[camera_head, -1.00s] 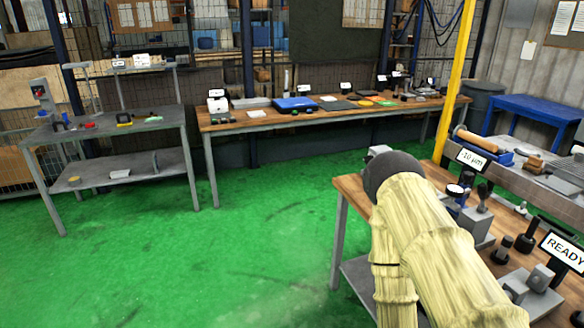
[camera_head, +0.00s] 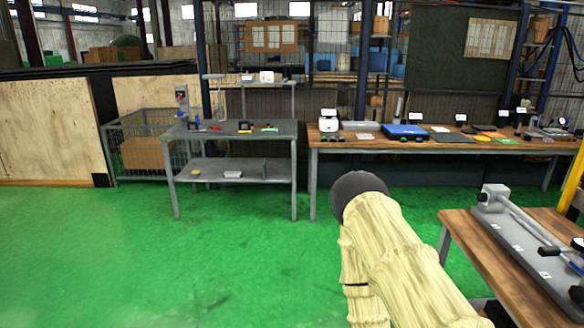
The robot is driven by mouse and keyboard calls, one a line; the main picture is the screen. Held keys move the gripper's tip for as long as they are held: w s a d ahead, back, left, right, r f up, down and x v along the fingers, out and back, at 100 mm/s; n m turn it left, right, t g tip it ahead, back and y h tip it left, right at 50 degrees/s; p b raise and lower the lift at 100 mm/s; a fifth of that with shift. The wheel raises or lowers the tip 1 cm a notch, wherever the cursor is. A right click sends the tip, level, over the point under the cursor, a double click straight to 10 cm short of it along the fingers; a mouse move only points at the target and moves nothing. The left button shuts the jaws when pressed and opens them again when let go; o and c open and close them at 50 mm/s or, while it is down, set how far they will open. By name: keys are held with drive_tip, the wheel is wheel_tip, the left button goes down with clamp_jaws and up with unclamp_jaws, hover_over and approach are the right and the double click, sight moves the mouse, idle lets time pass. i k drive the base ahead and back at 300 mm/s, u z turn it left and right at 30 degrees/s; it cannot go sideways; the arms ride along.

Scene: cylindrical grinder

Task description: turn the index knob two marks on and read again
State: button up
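I cannot pick out the index knob for certain. On the wooden bench (camera_head: 468,243) at the right edge stands a grey fixture (camera_head: 506,232) with a long rod, a flat base with small white labels and dark round parts (camera_head: 548,252) near the picture's edge. Whether one of these is the knob cannot be told. My arm, in a cream sleeve with a dark rounded joint, reaches up from the lower right, left of this bench. My gripper does not show. No reading display is in view.
A grey steel table (camera_head: 228,138) with small tools stands at the back left. A long wooden bench (camera_head: 350,143) with a blue case (camera_head: 404,131) runs along the back right. A wire cage (camera_head: 140,135) and plywood panels (camera_head: 52,130) stand at left. The green floor (camera_head: 200,265) is clear.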

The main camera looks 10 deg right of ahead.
sight(482, 197)
drive_tip(key=u, duration=0.4)
drive_tip(key=i, duration=3.4)
drive_tip(key=z, duration=1.6)
drive_tip(key=i, duration=0.8)
drive_tip(key=z, duration=0.85)
